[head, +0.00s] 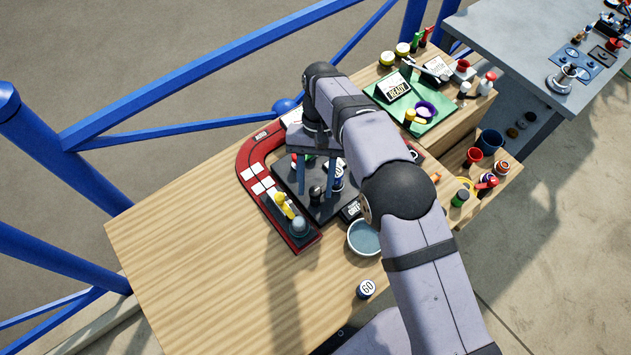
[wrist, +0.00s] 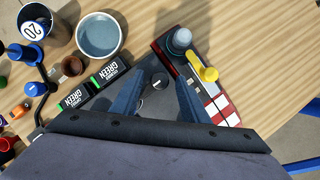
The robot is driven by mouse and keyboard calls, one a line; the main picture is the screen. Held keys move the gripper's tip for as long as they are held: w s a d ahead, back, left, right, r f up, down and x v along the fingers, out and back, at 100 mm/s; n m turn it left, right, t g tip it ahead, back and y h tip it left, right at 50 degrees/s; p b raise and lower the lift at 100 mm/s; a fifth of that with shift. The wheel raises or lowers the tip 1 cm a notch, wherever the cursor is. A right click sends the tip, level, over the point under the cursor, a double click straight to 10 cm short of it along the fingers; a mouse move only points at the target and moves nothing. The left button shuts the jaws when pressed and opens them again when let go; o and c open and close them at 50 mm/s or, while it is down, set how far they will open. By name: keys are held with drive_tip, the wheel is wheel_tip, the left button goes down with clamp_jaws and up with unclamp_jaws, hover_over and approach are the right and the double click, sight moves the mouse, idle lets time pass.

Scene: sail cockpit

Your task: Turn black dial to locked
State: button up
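The black dial (wrist: 158,82) shows in the wrist view as a small dark round knob with a pale mark, on a dark grey panel (wrist: 164,62). In the head view a small black knob (head: 315,194) stands on the same panel, near my fingertips. My gripper (head: 316,184) is over the panel, pointing down, with its two blue fingers apart. In the wrist view the dial shows in the gap between the open fingers (wrist: 162,80). I cannot tell whether they touch it. No locked marking is readable.
A yellow lever (head: 284,206) and a grey-blue dome button (head: 299,226) sit on the red-edged console (head: 246,158). A blue bowl (head: 364,238) is close by, and a white "60" piece (head: 366,289) lies on the wooden table. The table's left part is clear.

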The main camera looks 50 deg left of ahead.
sight(315, 188)
drive_tip(key=shift+r, duration=0.1)
wheel_tip(315, 188, up, 10)
drive_tip(key=b, duration=0.2)
idle(0.4)
idle(0.4)
drive_tip(key=w+d+m+y, duration=0.3)
drive_tip(key=w+d+m, duration=0.2)
drive_tip(key=w+d, duration=1.5)
drive_tip(key=s+d+f+m+t, duration=0.1)
drive_tip(key=d, duration=0.7)
drive_tip(key=s+d+f+m+t, duration=0.1)
drive_tip(key=s+d, duration=0.1)
drive_tip(key=d, duration=0.7)
drive_tip(key=s+d+f+m+t, duration=0.1)
drive_tip(key=s+d+f+m, duration=0.1)
drive_tip(key=s+d, duration=0.6)
drive_tip(key=d+f, duration=0.1)
drive_tip(key=d, duration=0.1)
drive_tip(key=shift+s+d+f, duration=0.25)
drive_tip(key=shift+d+f, duration=0.05)
drive_tip(key=shift+d, duration=0.05)
